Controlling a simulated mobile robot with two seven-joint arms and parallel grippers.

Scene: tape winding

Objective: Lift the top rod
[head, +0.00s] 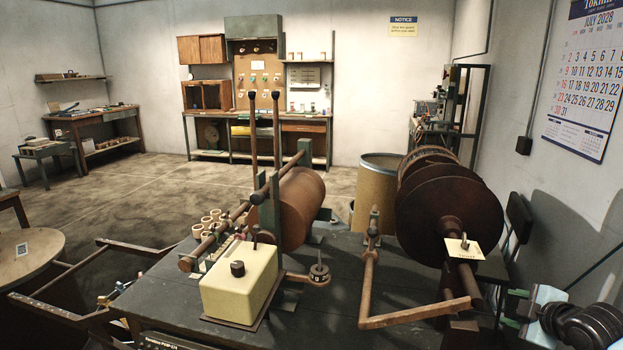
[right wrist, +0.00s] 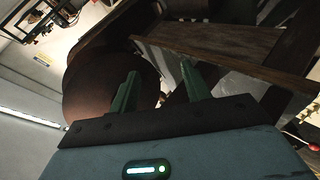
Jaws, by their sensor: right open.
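A long dark rod (head: 232,217) runs slantwise along the top of the winding machine on the table, above a brown roller (head: 303,205). I cannot tell for certain that it is the top rod. My right gripper (head: 513,308) is at the lower right of the head view, well to the right of this rod and apart from it. In the right wrist view its two green fingers (right wrist: 160,80) stand apart with nothing held between them. Beyond them is a large brown disc (right wrist: 90,80). My left gripper is not in view.
A big dark reel (head: 435,215) with a tag and a crank arm (head: 420,313) stand between my right gripper and the rod. A cream box with a knob (head: 238,285) sits at the table's front. Two tall upright posts (head: 253,135) rise beside the rod. A drum (head: 378,185) stands behind.

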